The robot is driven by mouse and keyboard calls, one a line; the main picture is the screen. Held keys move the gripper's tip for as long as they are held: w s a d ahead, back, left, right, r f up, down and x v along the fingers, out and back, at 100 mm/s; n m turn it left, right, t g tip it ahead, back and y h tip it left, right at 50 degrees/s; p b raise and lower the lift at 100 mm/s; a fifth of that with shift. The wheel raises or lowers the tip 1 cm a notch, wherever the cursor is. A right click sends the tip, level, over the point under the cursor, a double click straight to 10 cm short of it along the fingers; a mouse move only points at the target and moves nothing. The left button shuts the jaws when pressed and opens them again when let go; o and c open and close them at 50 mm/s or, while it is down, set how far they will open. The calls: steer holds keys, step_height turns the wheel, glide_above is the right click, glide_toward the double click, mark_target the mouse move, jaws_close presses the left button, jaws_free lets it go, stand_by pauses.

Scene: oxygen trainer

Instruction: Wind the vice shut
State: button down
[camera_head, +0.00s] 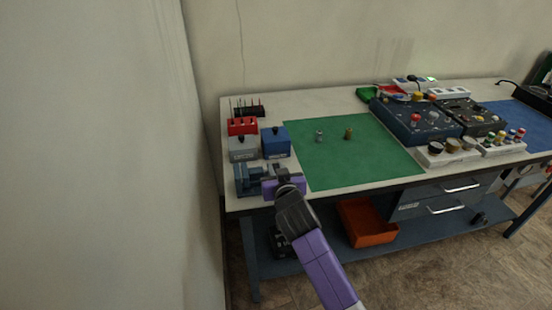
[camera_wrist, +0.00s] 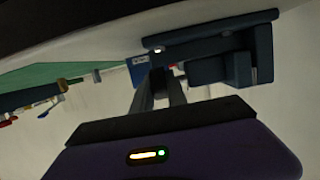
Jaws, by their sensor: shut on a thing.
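The blue-grey vice (camera_head: 249,179) stands at the left front corner of the workbench, and its body shows at the upper right of the wrist view (camera_wrist: 225,58). My gripper (camera_head: 278,177) is at the vice's right end, at the bench's front edge. In the wrist view, my gripper's fingers (camera_wrist: 160,88) reach up to the vice's near end and are shut on its handle. The handle is mostly hidden by the fingers. How wide the vice jaws stand apart is hard to tell.
Behind the vice stand a grey box (camera_head: 242,149), a blue box (camera_head: 276,142) and a red block (camera_head: 242,126). A green mat (camera_head: 350,160) with two small fittings lies to the right. A wall is close on the left. An orange bin (camera_head: 366,222) sits on the lower shelf.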

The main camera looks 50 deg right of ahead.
steer(key=p, duration=0.1)
steer(key=g+p, duration=0.1)
steer(key=p, duration=0.1)
steer(key=shift+d+r+y, duration=0.1)
steer(key=shift+r+y, duration=0.15)
steer(key=shift+y, duration=0.05)
steer(key=shift+f+p, duration=0.15)
steer(key=shift+p, duration=0.25)
steer(key=shift+f, duration=0.15)
steer(key=c, duration=1.6)
jaws_free()
